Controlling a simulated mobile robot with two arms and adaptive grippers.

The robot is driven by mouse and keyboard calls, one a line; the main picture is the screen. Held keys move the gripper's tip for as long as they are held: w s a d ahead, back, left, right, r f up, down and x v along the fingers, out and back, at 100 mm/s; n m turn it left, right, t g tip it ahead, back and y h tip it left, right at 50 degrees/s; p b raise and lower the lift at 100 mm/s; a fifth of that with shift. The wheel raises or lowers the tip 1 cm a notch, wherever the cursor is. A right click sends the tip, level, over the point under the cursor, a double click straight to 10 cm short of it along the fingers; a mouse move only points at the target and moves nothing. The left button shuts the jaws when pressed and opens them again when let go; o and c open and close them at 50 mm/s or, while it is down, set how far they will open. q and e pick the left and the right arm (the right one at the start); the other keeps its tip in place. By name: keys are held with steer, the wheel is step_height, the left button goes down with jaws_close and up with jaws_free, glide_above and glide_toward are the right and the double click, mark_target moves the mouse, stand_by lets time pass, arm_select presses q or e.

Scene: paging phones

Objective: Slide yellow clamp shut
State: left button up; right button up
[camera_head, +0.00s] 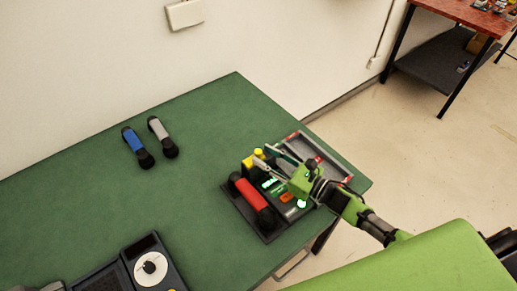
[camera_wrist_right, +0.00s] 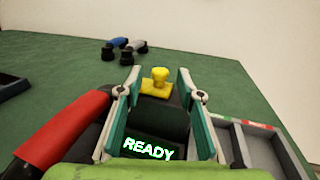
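The yellow clamp (camera_head: 253,158) is at the back of a dark paging phone base on the green table. In the right wrist view the clamp (camera_wrist_right: 157,88) shows as a yellow plate with a round upright knob. My right gripper (camera_head: 266,155) is over the base, close to the clamp. Its two fingers (camera_wrist_right: 157,76) are spread, one on each side of the knob, with visible gaps and nothing held. A lit screen (camera_wrist_right: 148,148) on the base reads READY. My left gripper is not in view.
A red handset (camera_head: 251,194) lies on the base's left side. A grey tray (camera_head: 335,168) stands to the right. Blue (camera_head: 134,141) and grey (camera_head: 159,130) handsets lie farther back left. Another device (camera_head: 150,267) is at the front. The table between is clear.

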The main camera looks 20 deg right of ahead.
mark_target(261, 154)
steer(key=shift+w+a+r, duration=0.1)
steer(key=shift+w+a, duration=0.3)
steer(key=shift+w, duration=0.2)
steer(key=shift+w+a, duration=0.2)
steer(key=shift+w, duration=0.1)
steer(key=shift+w+a, duration=0.2)
steer(key=shift+w, duration=0.1)
steer(key=shift+w+a, duration=0.15)
jaws_close()
steer(key=shift+s+a+b, duration=0.1)
steer(key=shift+s+a, duration=0.25)
steer(key=shift+a, duration=0.5)
steer(key=shift+s+a+b, duration=0.15)
steer(key=shift+s+a, duration=0.2)
steer(key=shift+a, duration=0.5)
steer(key=shift+s+a+b, duration=0.1)
steer(key=shift+s+a, duration=0.25)
steer(key=shift+a, duration=0.5)
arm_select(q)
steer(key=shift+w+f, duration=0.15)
arm_select(e)
steer(key=shift+d, duration=0.1)
